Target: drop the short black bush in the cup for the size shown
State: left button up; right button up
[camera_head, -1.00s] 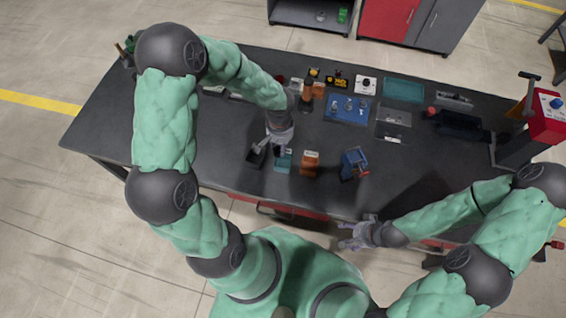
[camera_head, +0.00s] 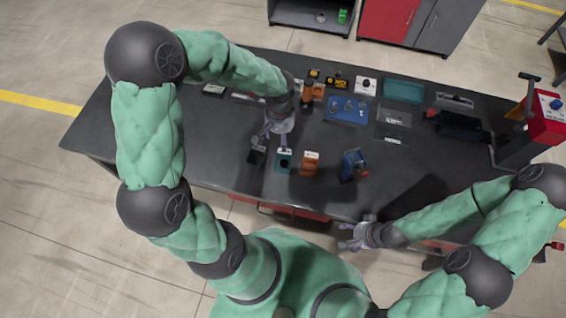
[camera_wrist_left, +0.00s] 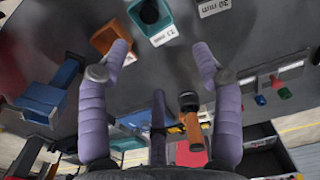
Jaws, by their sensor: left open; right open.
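Three small cups stand in a row near the table's front: a black one (camera_head: 257,156), a teal one (camera_head: 284,165) and an orange one (camera_head: 310,167). In the left wrist view, the teal cup (camera_wrist_left: 165,22) and orange cup (camera_wrist_left: 106,37) carry white labels, too small to read surely. A dark round shape (camera_wrist_left: 149,11) shows in the teal cup; I cannot tell whether it is the short black bush or the opening. My left gripper (camera_head: 271,146) is open and empty, just behind the black and teal cups. My right gripper (camera_head: 343,236) is open and empty at the front edge.
A blue fixture (camera_head: 351,166) with a red part stands right of the cups. Behind lie a blue tray (camera_head: 346,117), a teal tray (camera_head: 403,90) and grey trays.

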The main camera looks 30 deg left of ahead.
pick_arm(q)
notch_tip(320, 180, up, 6)
jog(key=shift+f, duration=0.1)
pick_arm(e)
jog(key=shift+s, duration=0.1)
dwell(0.6)
